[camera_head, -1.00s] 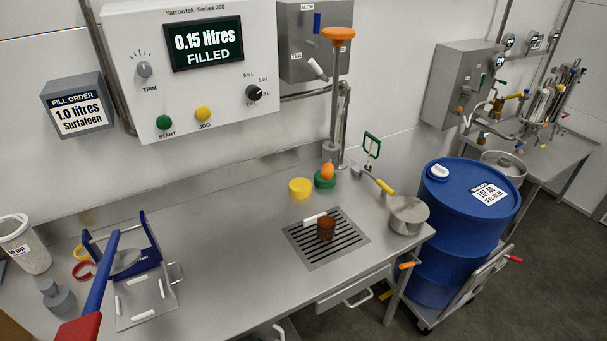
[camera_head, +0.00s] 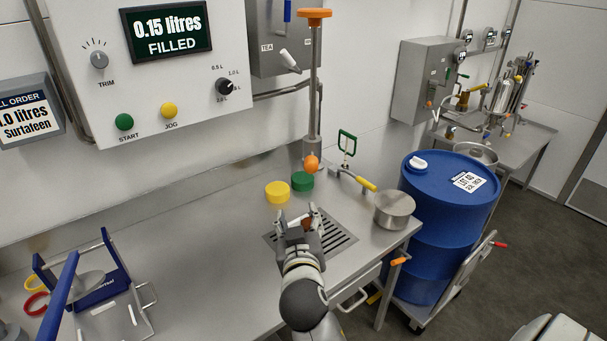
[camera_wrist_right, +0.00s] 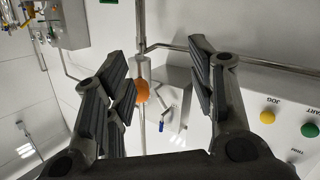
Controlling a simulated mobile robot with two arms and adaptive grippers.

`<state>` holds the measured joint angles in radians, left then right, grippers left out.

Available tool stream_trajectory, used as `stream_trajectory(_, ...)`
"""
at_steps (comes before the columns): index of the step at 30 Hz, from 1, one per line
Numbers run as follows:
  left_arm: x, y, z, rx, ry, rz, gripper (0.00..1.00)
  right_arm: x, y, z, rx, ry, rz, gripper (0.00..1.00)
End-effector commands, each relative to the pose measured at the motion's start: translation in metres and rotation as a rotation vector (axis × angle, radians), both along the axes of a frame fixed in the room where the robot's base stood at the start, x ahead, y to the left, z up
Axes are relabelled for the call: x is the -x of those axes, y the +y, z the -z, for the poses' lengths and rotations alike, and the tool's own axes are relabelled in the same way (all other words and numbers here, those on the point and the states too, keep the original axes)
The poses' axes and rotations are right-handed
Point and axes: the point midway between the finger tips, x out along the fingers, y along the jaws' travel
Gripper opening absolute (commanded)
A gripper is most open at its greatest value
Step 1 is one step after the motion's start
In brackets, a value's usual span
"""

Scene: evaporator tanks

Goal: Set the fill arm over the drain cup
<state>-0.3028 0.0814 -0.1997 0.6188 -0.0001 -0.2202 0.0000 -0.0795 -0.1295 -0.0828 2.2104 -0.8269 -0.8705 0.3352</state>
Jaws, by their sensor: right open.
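A tall grey post (camera_head: 315,80) with an orange cap (camera_head: 314,13) stands at the back of the bench. An orange ball (camera_head: 311,163) sits low in front of it; I cannot tell whether it is the fill arm's knob. A short arm with a yellow grip (camera_head: 365,184) reaches right from near the post. My right gripper (camera_head: 299,214) is open and empty over the drain grate (camera_head: 341,240). The brown cup on the grate is hidden behind my gripper. In the right wrist view, the orange ball (camera_wrist_right: 143,90) shows beyond the spread fingers (camera_wrist_right: 165,80). My left gripper is out of view.
Yellow (camera_head: 277,192) and green (camera_head: 301,181) lids lie behind my gripper. A steel pot (camera_head: 394,209) stands at the bench's right end, beside a blue drum (camera_head: 445,220). A blue frame (camera_head: 90,275) stands at the left. The bench between is clear.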

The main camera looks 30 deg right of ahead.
Motion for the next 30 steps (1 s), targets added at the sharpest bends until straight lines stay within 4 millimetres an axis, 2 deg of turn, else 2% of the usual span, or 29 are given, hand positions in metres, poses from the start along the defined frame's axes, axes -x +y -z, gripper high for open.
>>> stream_trajectory(1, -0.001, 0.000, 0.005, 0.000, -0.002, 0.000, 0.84, 0.002, -0.007, -0.023, 0.007, -0.066, 0.033, 0.51)
stream_trajectory(3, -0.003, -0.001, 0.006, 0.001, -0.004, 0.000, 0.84, 0.006, -0.014, -0.047, 0.020, -0.126, 0.068, 0.51)
stream_trajectory(7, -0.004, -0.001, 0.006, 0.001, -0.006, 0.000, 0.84, 0.009, -0.021, -0.067, 0.030, -0.176, 0.096, 0.51)
stream_trajectory(11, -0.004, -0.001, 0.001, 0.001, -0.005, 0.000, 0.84, -0.001, -0.028, -0.070, 0.035, -0.178, 0.098, 0.51)
stream_trajectory(24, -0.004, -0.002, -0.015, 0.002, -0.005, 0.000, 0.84, -0.062, -0.071, -0.069, 0.035, -0.174, 0.096, 0.51)
stream_trajectory(30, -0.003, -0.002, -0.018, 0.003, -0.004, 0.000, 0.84, -0.075, -0.079, -0.067, 0.033, -0.173, 0.096, 0.51)
